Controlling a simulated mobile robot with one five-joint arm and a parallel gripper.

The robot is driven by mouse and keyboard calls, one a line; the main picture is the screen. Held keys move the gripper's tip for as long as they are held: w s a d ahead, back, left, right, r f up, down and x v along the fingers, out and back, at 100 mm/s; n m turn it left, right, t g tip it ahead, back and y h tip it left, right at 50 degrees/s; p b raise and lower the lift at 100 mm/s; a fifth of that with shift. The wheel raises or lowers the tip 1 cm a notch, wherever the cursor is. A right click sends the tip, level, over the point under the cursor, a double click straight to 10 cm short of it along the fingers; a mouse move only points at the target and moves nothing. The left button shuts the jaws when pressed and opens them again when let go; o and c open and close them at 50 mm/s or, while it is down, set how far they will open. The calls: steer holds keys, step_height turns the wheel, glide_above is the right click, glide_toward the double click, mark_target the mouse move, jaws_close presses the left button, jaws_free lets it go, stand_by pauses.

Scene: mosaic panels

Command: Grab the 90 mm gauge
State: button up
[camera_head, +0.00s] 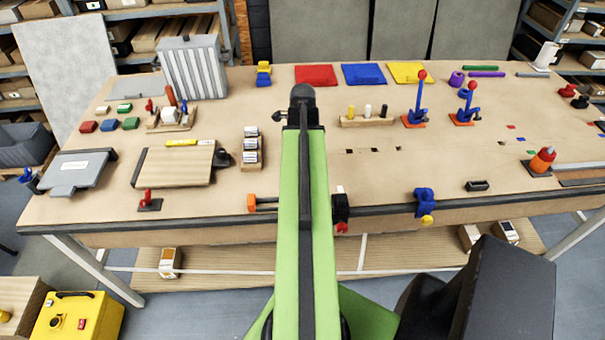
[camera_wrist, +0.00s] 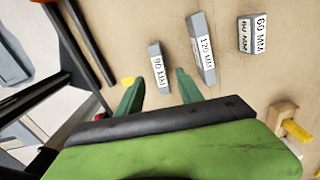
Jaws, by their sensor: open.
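The 90 mm gauge (camera_wrist: 159,68) is a grey bar with a white "90 MM" label, lying on the tan worktop in the wrist view. My gripper (camera_wrist: 160,78) is open, with one green finger on each side of the gauge's near end in the picture. I cannot tell its height above the gauge or whether it touches. A longer grey gauge (camera_wrist: 203,48) with a label that seems to read 125 MM lies to the right. A 60 MM gauge (camera_wrist: 252,35) is farther right. In the head view my arm hides the fingers, and I cannot make out the gauges.
A wooden block with a yellow peg (camera_wrist: 295,130) is at the wrist view's right edge. Dark bars (camera_wrist: 85,40) lie at upper left. In the head view, a peg rack (camera_head: 367,122) stands right of my arm and a tray of labelled items (camera_head: 251,165) left of it.

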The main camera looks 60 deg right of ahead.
step_height(320, 180, down, 4)
steer(key=b, duration=0.2)
steer(key=shift+w+b, duration=0.15)
steer(key=shift+b, duration=0.25)
steer(key=shift+r, duration=0.15)
jaws_close()
